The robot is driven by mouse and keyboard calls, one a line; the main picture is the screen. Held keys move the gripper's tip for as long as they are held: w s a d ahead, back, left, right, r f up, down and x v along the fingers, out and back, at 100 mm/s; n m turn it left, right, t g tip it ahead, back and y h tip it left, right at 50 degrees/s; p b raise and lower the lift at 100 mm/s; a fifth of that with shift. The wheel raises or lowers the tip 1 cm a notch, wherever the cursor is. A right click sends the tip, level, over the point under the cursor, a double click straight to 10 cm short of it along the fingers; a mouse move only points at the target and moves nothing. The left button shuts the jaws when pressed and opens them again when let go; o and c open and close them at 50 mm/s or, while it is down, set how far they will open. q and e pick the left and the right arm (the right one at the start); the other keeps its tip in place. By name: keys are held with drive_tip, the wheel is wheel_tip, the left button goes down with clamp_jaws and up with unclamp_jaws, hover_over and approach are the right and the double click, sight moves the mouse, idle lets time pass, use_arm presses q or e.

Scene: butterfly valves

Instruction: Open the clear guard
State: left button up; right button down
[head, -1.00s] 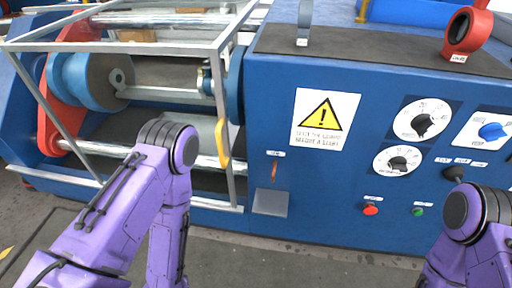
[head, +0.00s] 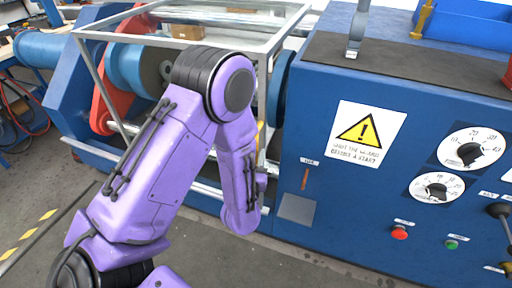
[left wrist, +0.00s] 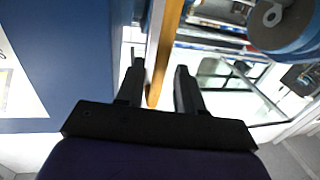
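The clear guard (head: 276,42) is a silver-framed box with see-through panels, standing over the rollers at the left of the blue machine. Its front frame hangs down over the opening. A yellow handle (head: 261,135) is on the right upright of the guard's front, mostly hidden behind my left arm in the head view. In the left wrist view the handle (left wrist: 164,55) runs between the two spread fingers of my left gripper (left wrist: 159,86), with visible gaps on both sides. The head view hides the left gripper behind my forearm. My right gripper is out of view.
The machine's front has a warning sign (head: 366,133), dials (head: 471,149), a red button (head: 400,232) and a green button (head: 451,244). A grey post (head: 356,30) stands on its top. Open floor (head: 200,262) lies in front.

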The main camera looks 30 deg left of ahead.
use_arm(q)
drive_tip(key=x, duration=0.3)
drive_tip(key=shift+w, duration=0.1)
drive_tip(key=shift+c, duration=0.3)
clamp_jaws()
